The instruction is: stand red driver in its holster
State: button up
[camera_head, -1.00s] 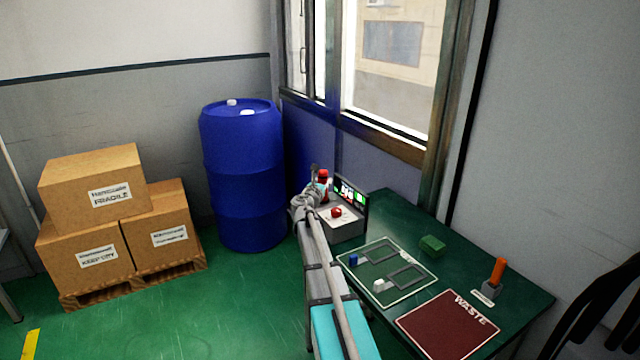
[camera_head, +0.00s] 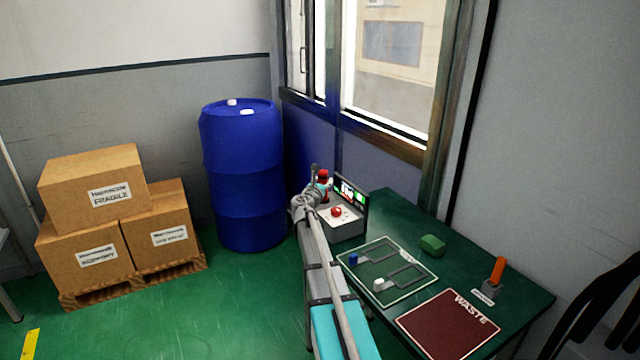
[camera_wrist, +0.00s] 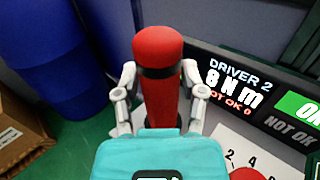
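The red driver (camera_wrist: 158,85), a rounded red handle with a black band, stands upright in the middle of the wrist view. My gripper (camera_wrist: 158,88) has one grey finger on each side of it, close against its sides, and looks shut on it. The driver's lower part is hidden behind my teal gripper body. In the head view the red driver (camera_head: 323,175) shows small at the end of my arm, beside my gripper (camera_head: 316,182), left of the tester. I cannot make out a holster for it.
The tester (camera_head: 343,222) with a red button and a display reading DRIVER 2, 8 Nm (camera_wrist: 235,85) stands close right. The green table holds an outlined mat (camera_head: 415,282), a green block (camera_head: 432,245), an orange handle (camera_head: 498,268) in a grey holder, and a waste mat (camera_head: 445,325). A blue drum (camera_head: 243,175) stands left.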

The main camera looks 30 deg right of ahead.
jog(key=shift+o, duration=1.4)
jog(key=v, duration=1.2)
jog(key=shift+s, duration=0.1)
